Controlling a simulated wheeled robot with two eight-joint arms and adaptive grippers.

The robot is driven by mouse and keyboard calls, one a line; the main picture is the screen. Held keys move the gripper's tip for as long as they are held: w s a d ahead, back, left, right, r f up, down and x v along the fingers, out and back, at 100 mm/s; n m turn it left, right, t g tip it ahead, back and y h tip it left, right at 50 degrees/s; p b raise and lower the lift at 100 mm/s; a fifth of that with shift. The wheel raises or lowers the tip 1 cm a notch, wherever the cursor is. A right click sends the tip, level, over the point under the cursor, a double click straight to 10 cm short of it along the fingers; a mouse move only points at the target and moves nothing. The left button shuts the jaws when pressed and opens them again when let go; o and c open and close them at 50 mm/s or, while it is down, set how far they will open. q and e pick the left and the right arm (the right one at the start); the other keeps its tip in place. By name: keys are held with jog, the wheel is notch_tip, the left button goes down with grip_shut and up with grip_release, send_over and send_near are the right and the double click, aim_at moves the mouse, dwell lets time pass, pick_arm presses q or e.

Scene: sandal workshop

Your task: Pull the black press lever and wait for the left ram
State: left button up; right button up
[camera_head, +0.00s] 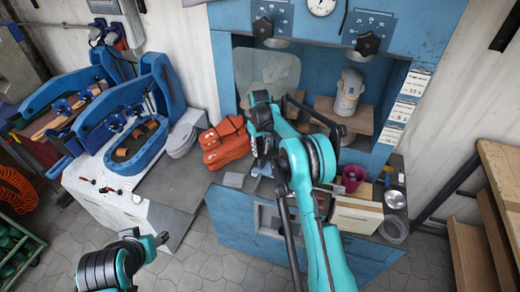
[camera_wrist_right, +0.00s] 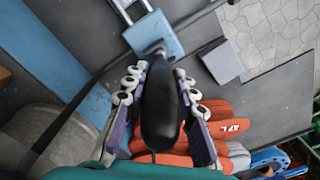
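My right gripper (camera_head: 262,128) is in front of the blue press (camera_head: 226,75), low at its left bay. In the right wrist view, the black lever handle (camera_wrist_right: 160,108) stands between its two fingers (camera_wrist_right: 160,88), which press close along both sides. The head view mostly hides the handle behind my gripper. A clear shield (camera_head: 267,68) covers the left bay, and the left ram behind it is hard to make out. My left gripper (camera_head: 162,239) is low at the left, over the floor; its opening is unclear.
A grey foot form (camera_head: 348,92) stands in the right bay. Orange-red sandals (camera_head: 224,143) lie left of the press. A magenta cup (camera_head: 352,178) and a cream box (camera_head: 356,215) stand on the right of the counter. Blue clamping frames (camera_head: 168,85) stand at the left.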

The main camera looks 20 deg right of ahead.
jog(key=shift+s+a, duration=0.1)
grip_shut()
jog(key=shift+s+a+f+t+h+b, duration=0.2)
jog(key=shift+s+a+t+h+b, duration=0.35)
jog(key=shift+t+b, duration=0.25)
jog(key=shift+s+a+f+t+h+b, duration=0.3)
jog(key=shift+s+t+h+b, duration=0.2)
jog(key=shift+s+t+b, duration=0.3)
jog(key=shift+s+a+f+t+h+b, duration=0.15)
jog(key=shift+s+a+t+h+b, duration=0.3)
jog(key=shift+s+t+h+b, duration=0.3)
jog(key=shift+w, duration=0.15)
jog(key=o, duration=1.1)
grip_release()
jog(key=v, duration=1.2)
jog(key=shift+d, duration=0.15)
